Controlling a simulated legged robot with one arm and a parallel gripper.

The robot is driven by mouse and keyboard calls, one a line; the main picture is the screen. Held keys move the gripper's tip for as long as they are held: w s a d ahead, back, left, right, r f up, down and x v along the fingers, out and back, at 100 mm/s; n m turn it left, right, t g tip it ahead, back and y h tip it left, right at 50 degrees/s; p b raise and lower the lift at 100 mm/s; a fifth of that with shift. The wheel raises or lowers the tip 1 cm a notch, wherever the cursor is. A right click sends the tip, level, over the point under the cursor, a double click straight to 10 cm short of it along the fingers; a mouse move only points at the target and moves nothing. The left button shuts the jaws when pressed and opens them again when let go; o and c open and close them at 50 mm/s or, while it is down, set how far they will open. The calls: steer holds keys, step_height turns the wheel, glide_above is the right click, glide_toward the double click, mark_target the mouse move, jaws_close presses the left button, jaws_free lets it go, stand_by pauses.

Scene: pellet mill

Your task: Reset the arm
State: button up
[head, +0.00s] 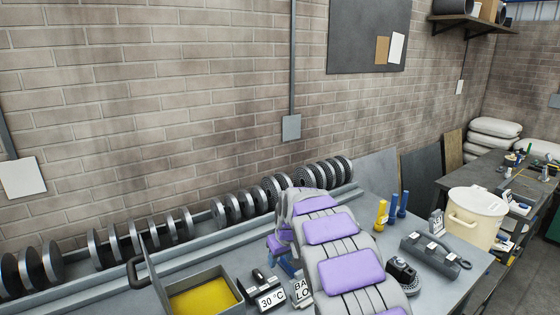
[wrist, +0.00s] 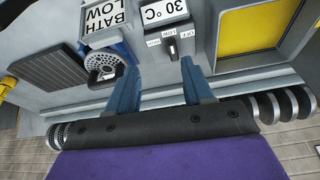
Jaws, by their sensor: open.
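My arm, grey with purple pads, rises from the bottom of the head view and bends down at its far end. My gripper (head: 289,266) hangs over the workbench (head: 350,222), partly hidden by the arm. In the wrist view my gripper (wrist: 158,70) shows two blue fingers spread wide apart with nothing between them. Beyond the fingertips is a small grey control block with a switch (wrist: 172,47) and a "30 °C" sign (wrist: 165,12). A "BATH LOW" sign (wrist: 105,18) stands beside it.
A tray with yellow contents (head: 203,301) is left of my gripper. Rows of ring dies (head: 240,203) line the bench's back by the brick wall.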

steer(key=s+d+m+g+b, duration=0.1)
steer(key=s+d+b, duration=0.15)
steer(key=s, duration=0.45)
steer(key=s+d+r+m+h+b, duration=0.1)
steer(key=s+d, duration=0.3)
steer(key=s, duration=0.3)
steer(key=s+d+m+g+b, duration=0.1)
steer(key=s+d+b, duration=0.1)
steer(key=s+d, duration=0.35)
steer(key=s+d+f+m+g+b, duration=0.1)
steer(key=s+f+b, duration=0.2)
steer(key=s, duration=1.3)
steer(key=s+d+f+m+g+b, duration=0.1)
steer(key=s+f, duration=0.4)
steer(key=s, duration=1.1)
steer(key=g+b, duration=0.1)
steer(key=b, duration=0.1)
steer(key=shift+s+d+f+m+h+b, duration=0.15)
steer(key=shift+s+m+h+b, duration=0.15)
steer(key=shift+m, duration=0.1)
steer(key=shift+w, duration=0.1)
stand_by(2.2)
